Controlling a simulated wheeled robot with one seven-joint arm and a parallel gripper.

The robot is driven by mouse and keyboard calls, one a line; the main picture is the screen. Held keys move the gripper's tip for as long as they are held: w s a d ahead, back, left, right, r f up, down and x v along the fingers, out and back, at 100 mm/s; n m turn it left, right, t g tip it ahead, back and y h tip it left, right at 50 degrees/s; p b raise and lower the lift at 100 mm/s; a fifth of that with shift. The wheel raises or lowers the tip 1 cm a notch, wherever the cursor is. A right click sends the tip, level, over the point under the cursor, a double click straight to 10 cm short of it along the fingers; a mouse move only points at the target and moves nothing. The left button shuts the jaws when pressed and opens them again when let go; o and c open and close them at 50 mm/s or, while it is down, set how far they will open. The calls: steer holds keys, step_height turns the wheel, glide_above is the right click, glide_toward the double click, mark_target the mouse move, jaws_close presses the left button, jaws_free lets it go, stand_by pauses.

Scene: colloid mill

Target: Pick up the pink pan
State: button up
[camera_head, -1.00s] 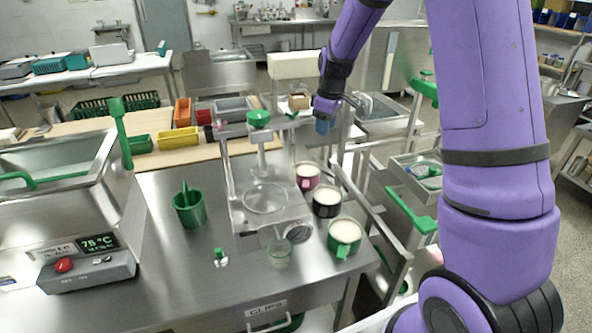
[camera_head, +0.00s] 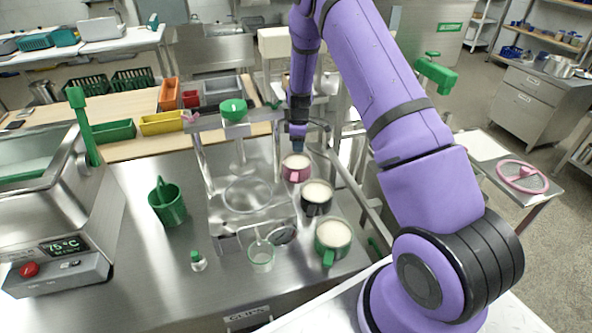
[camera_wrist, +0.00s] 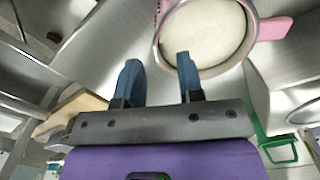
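The pink pan (camera_head: 296,174) stands upright at the back of a row of three pans on the steel counter, filled with something cream-coloured. In the wrist view the pan (camera_wrist: 249,50) shows its round rim and its pink handle, pointing right. My gripper (camera_head: 297,145) is just above and behind the pan in the head view. In the wrist view my gripper (camera_wrist: 158,62) has its two blue fingers apart with nothing held. The right finger overlaps the near rim and the left finger is outside it. I cannot tell whether either touches the pan.
A black pan (camera_head: 316,208) and a green pan (camera_head: 332,250) stand in front of the pink one. The steel mill frame (camera_head: 205,160) with a green bowl (camera_head: 233,110) is close on the left.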

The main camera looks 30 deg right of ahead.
mark_target(298, 165)
steer(key=shift+f, duration=3.6)
steer(key=shift+c, duration=0.5)
jaws_close()
